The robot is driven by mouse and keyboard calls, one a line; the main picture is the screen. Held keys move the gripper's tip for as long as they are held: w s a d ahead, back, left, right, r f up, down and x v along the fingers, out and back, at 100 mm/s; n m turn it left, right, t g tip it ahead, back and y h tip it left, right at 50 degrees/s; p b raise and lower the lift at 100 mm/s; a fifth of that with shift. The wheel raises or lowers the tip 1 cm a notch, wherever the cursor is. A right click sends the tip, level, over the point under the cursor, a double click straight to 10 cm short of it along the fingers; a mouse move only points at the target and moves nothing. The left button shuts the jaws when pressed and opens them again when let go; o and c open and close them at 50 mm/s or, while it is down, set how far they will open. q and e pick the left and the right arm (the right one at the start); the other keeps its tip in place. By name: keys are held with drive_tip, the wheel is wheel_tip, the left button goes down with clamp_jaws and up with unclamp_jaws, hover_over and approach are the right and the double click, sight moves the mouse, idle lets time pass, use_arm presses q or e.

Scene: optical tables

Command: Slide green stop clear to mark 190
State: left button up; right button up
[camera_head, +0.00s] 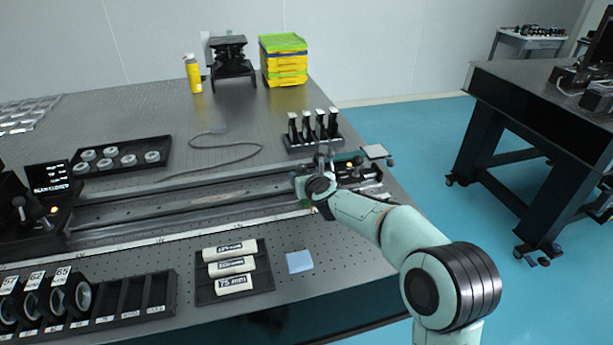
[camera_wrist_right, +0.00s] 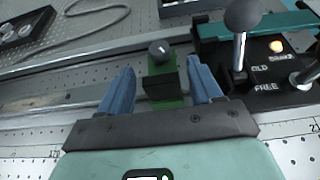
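The green stop (camera_wrist_right: 168,100), a small green block with a black front and a dark knob on top, sits on the rail (camera_wrist_right: 60,96) between my right gripper's blue fingers in the right wrist view. My right gripper (camera_wrist_right: 160,68) is open, with one finger on each side of the stop and a visible gap at least on the left. In the head view my right gripper (camera_head: 306,192) is low over the right part of the rail (camera_head: 200,199) and mostly hides the stop. A white scale strip (camera_head: 160,240) runs along the rail's front; I cannot read mark 190. My left gripper is not in view.
A black carriage box (camera_wrist_right: 275,80) with a ball-topped lever and FREE label stands right of the stop. A rack of black holders (camera_head: 314,140) is behind it. Labelled white tubes lie in a black tray (camera_head: 204,290) in front. The rail left of the stop looks clear up to another black unit (camera_head: 55,222).

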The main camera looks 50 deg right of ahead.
drive_tip(key=v, duration=1.3)
drive_tip(key=shift+s+a, duration=0.1)
drive_tip(key=shift+s, duration=0.05)
idle(0.4)
